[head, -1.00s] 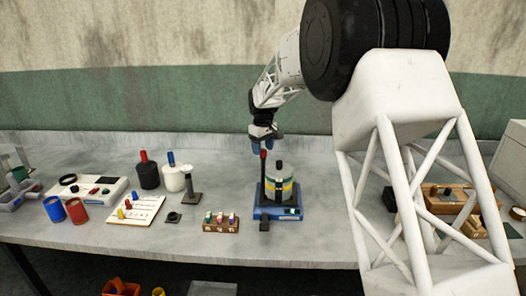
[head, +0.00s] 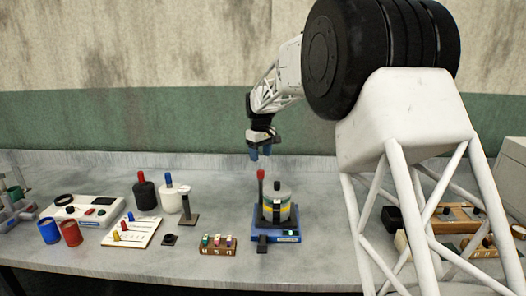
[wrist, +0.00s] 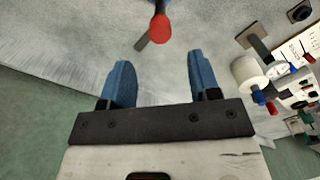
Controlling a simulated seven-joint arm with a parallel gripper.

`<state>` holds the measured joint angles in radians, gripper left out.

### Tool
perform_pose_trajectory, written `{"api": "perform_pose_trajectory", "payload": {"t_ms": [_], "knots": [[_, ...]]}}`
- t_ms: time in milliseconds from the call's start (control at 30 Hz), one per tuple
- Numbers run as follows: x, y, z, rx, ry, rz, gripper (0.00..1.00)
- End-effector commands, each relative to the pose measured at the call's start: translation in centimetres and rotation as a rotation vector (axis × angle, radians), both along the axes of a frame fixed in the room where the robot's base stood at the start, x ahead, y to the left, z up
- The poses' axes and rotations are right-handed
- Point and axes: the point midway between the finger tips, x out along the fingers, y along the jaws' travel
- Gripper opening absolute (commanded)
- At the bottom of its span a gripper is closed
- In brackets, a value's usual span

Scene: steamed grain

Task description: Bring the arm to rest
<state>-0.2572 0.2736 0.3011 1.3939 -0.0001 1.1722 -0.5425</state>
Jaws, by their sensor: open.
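My gripper (head: 261,154) hangs in the air above the back part of the bench, with its blue fingers pointing down. In the wrist view my gripper (wrist: 157,82) has its two blue fingers spread apart with nothing between them. Below and in front of it stands the blue-based device (head: 276,237) with a banded cylinder (head: 277,206) and an upright lever with a red knob (head: 260,175). The red knob (wrist: 160,30) shows beyond the fingertips in the wrist view, apart from them.
To the left stand a black bottle (head: 145,195), a white bottle (head: 170,197), a white card with pegs (head: 131,231), blue and red cups (head: 70,232) and a small brown rack (head: 217,246). Wooden trays (head: 450,218) lie at right behind my arm. The bench's back strip is clear.

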Motion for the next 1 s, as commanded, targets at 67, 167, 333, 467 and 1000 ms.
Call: {"api": "perform_pose_trajectory", "payload": {"t_ms": [67, 167, 333, 467, 1000], "knots": [[-0.2, -0.2, 0.2, 0.001, -0.002, -0.004, 0.56], [-0.9, -0.7, 0.7, 0.002, -0.006, -0.015, 0.56], [-3.0, -2.4, 2.2, 0.004, -0.016, -0.05, 0.56], [-5.6, -4.1, 3.6, 0.006, -0.027, -0.09, 0.56], [-18.6, -11.6, 8.1, 0.022, -0.078, -0.28, 0.56]]}}
